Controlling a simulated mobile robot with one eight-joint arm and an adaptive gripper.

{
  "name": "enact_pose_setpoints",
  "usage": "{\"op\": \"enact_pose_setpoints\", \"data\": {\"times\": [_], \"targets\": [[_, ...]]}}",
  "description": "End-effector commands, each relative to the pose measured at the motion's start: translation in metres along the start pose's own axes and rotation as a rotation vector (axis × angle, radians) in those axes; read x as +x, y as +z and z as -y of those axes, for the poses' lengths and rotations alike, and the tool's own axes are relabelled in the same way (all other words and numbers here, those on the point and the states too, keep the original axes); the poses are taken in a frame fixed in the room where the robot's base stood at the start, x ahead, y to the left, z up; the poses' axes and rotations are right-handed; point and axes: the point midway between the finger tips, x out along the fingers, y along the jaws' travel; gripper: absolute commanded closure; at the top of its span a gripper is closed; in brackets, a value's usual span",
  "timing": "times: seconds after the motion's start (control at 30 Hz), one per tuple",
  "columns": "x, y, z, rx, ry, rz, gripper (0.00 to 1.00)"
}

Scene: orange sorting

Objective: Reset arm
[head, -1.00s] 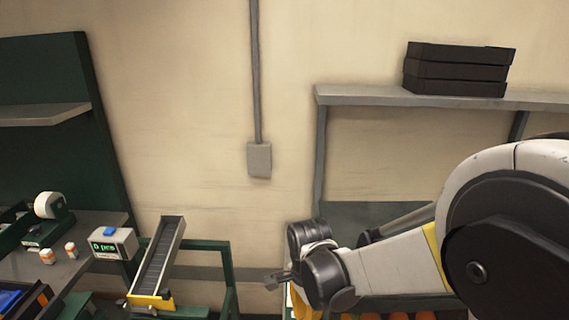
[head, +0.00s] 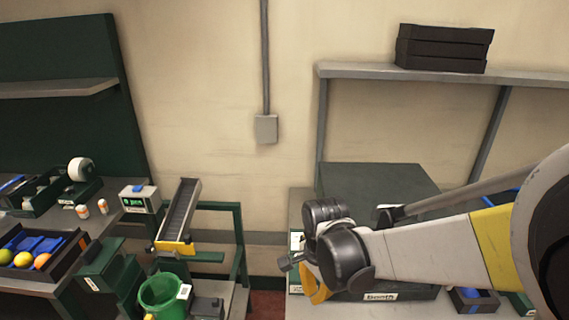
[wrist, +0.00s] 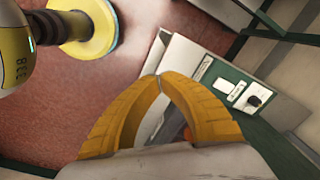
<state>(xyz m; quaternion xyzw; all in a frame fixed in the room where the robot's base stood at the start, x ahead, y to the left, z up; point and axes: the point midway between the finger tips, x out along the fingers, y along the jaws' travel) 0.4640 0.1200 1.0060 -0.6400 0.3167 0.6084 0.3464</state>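My arm reaches in from the right of the head view. My gripper (head: 316,290) hangs at its end, with the yellow fingers partly hidden behind the dark wrist joint. In the wrist view my gripper's two yellow fingers (wrist: 160,78) curve together and their tips meet. I see nothing held at the tips. The space between the finger bases is partly hidden.
A dark green box (head: 380,180) stands behind my arm, below a shelf (head: 350,70) with black crates (head: 443,48). To the left are a green bucket (head: 160,294), a sloped conveyor (head: 181,215), a counter box (head: 139,199) and a black fruit crate (head: 58,276).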

Motion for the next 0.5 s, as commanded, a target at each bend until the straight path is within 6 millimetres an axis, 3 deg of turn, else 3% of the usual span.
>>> {"op": "enact_pose_setpoints", "data": {"times": [0.27, 0.5], "targets": [[-0.038, -0.017, -0.026, -0.19, -0.099, -0.055, 1.0], [-0.078, -0.032, -0.073, -0.477, -0.212, -0.19, 1.0]]}}
